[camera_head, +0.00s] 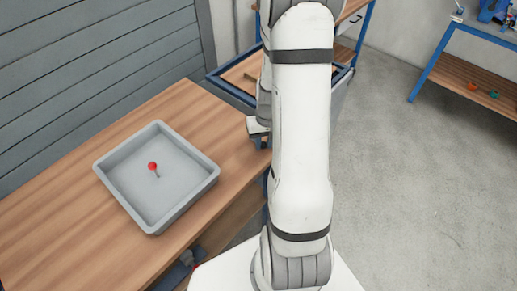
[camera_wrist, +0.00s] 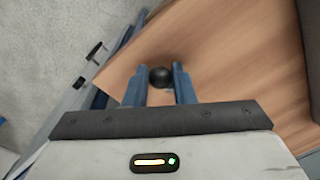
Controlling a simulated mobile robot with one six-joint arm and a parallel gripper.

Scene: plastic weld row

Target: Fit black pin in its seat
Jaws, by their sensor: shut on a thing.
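My gripper (camera_wrist: 160,76) is shut on the black pin (camera_wrist: 161,77), with its round black head showing between the two blue fingers in the wrist view. The pin's shaft is hidden. The bare wooden bench top (camera_wrist: 215,60) lies below. In the head view my gripper (camera_head: 260,143) is mostly hidden behind my white arm, near the bench's right end, and the black pin cannot be made out. I cannot make out a seat for the black pin in either view.
A grey tray (camera_head: 197,190) stands on the wooden bench (camera_head: 48,220), holding a red-headed pin (camera_head: 153,167). A blue-framed cart (camera_head: 222,82) stands behind the bench's right end. A shelf bench (camera_head: 470,72) stands far right. Open floor (camera_head: 400,190) lies to the right.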

